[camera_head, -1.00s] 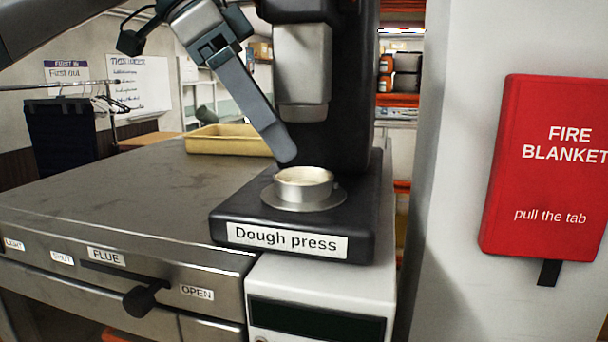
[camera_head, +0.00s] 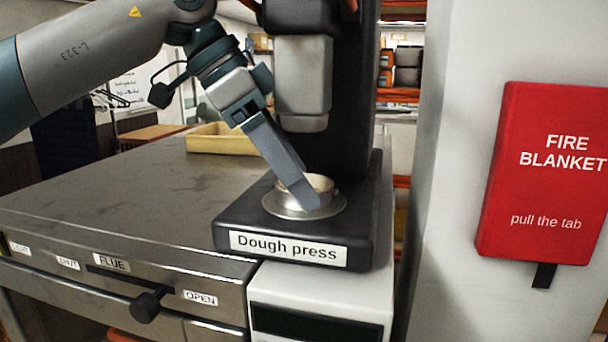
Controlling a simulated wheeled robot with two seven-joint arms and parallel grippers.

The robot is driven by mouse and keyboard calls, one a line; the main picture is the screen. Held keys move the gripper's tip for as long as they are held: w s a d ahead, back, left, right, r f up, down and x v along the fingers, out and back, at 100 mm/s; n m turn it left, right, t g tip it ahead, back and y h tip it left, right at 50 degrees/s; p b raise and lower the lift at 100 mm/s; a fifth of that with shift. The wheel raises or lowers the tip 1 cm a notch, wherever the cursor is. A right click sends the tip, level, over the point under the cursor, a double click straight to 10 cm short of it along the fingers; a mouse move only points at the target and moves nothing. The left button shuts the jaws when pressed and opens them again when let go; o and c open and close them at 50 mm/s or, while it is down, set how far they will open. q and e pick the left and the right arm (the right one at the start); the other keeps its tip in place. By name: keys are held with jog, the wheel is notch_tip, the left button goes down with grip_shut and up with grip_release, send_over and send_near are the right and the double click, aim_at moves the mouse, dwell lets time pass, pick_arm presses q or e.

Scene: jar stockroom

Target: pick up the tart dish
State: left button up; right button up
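The tart dish (camera_head: 322,184) is a small round metal dish with pale contents. It sits on the round metal plate (camera_head: 335,208) of the black dough press (camera_head: 235,230), below the press's grey head. My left gripper (camera_head: 304,202) comes in from the upper left, its fingers pointing down at the dish. A finger overlaps the dish's left front side and hides part of it. The fingers line up in this view, so I cannot tell the gap or whether they touch the dish. My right gripper is not in view.
The press head (camera_head: 303,80) hangs close above the dish, with the black column behind. A yellow tray (camera_head: 208,140) stands at the back of the steel oven top (camera_head: 120,195), which is otherwise clear. A wall with a red fire blanket case (camera_head: 545,175) stands at right.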

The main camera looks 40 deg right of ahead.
pick_arm(q)
jog(key=shift+s+d+f, duration=0.1)
jog(key=shift+d+f, duration=0.05)
jog(key=shift+f, duration=0.1)
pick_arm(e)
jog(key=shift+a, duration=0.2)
pick_arm(q)
jog(key=c, duration=1.1)
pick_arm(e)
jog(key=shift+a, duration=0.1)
pick_arm(q)
jog(key=shift+r, duration=0.15)
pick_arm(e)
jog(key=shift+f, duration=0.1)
